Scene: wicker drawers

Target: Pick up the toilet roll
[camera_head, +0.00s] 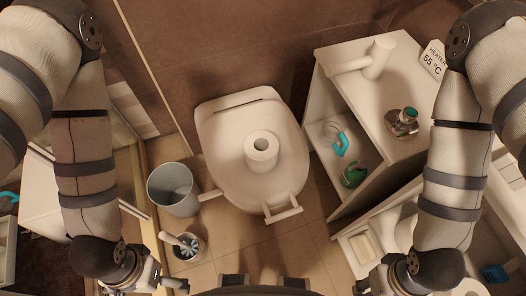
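The white toilet roll (261,153) stands upright on the closed lid of the toilet (222,130), near its middle, with its open core facing up. My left gripper (166,284) is at the bottom edge of the view, left of and well apart from the roll. My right gripper (366,285) is at the bottom edge to the right, also well apart from the roll. Both grippers are small and partly cut off, so I cannot tell whether their fingers are open or shut. Nothing covers the roll.
A grey bin (172,190) and a toilet brush in its holder (186,246) stand left of the toilet. The space above the toilet is clear.

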